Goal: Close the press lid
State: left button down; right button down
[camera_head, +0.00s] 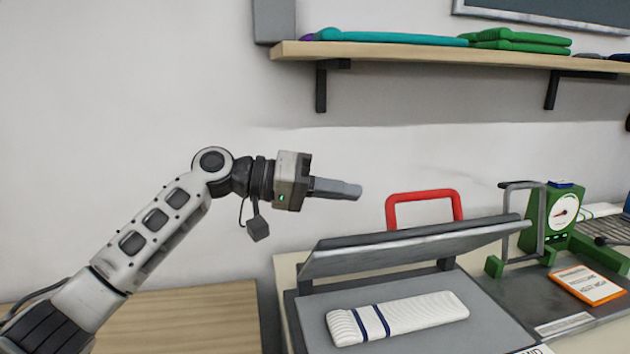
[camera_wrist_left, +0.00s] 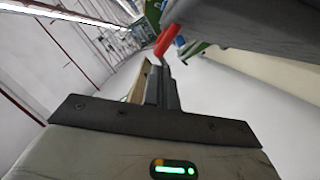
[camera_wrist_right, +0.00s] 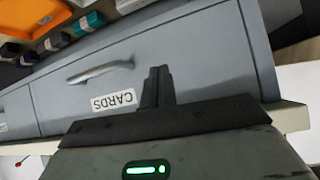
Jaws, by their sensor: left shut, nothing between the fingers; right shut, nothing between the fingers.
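The grey press stands on the bench in the head view, its lid (camera_head: 415,250) raised and tilted above the flat base (camera_head: 315,325). A red handle (camera_head: 424,194) stands up from the far side of the lid. A white knitted piece with dark blue stripes (camera_head: 400,316) lies on the base under the lid. My left gripper (camera_head: 350,190) is shut and empty, above and left of the lid and apart from the handle. In the left wrist view, the red handle (camera_wrist_left: 166,41) shows beyond its fingers. My right gripper (camera_wrist_right: 158,80) is shut and empty, in front of a grey drawer.
A shelf (camera_head: 400,54) with folded knits runs along the wall above. Right of the press are a green dial scale (camera_head: 562,213) and an orange-edged card (camera_head: 588,284). The right wrist view shows the drawer (camera_wrist_right: 190,50) labelled CARDS. The wall space around my left gripper is clear.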

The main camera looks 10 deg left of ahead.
aim_at(389, 215)
pick_arm(q)
jog(key=x, duration=0.3)
jog(key=shift+s+d+f+p, duration=0.15)
jog(key=shift+p, duration=0.2)
jog(key=shift+s+d+f, duration=0.2)
jog(key=shift+s+f, duration=0.6)
jog(key=shift+f, duration=0.05)
jog(key=shift+s+d+f+p, duration=0.15)
jog(key=shift+s+f+p, duration=0.15)
jog(key=shift+s+f, duration=0.1)
pick_arm(e)
jog(key=shift+w+d+r, duration=0.2)
jog(key=shift+w+r, duration=0.1)
jog(key=shift+r, duration=0.05)
jog(key=shift+a, duration=0.1)
